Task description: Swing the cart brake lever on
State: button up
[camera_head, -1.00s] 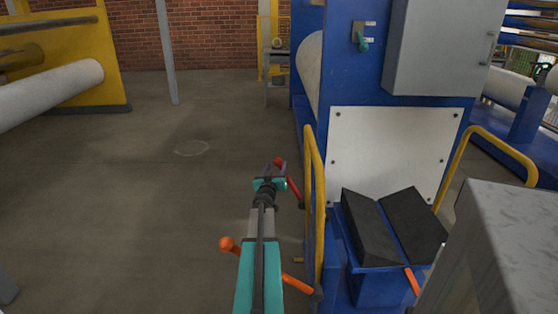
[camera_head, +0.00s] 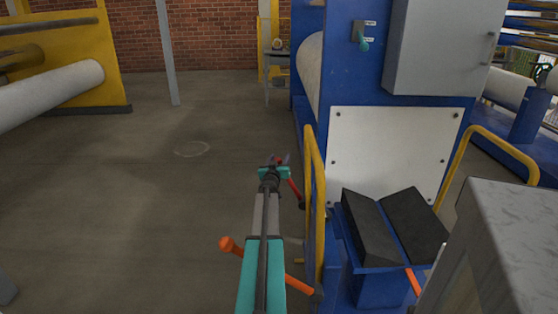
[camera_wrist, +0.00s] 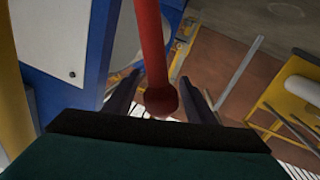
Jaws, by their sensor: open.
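A red lever with a ball knob (camera_head: 290,187) stands at the left side of the blue cart (camera_head: 372,288), slanting up and left. In the wrist view the red lever (camera_wrist: 151,45) comes down from the top, its round knob between my two dark fingers. My gripper (camera_head: 274,162) is open around the knob; it also shows in the wrist view (camera_wrist: 158,80). I cannot tell whether a finger touches it. In the head view the knob is mostly hidden by the gripper. An orange lever with a ball end (camera_head: 228,244) sticks out left, lower and nearer, passing behind my arm.
Yellow handrails (camera_head: 316,200) stand close right of my gripper and at the cart's far side (camera_head: 500,148). Black V-shaped pads (camera_head: 372,230) top the cart. A blue machine with a white panel (camera_head: 390,150) stands behind. The floor to the left is clear.

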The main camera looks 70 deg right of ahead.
jog(key=shift+d, duration=0.3)
grip_shut()
dwell(0.3)
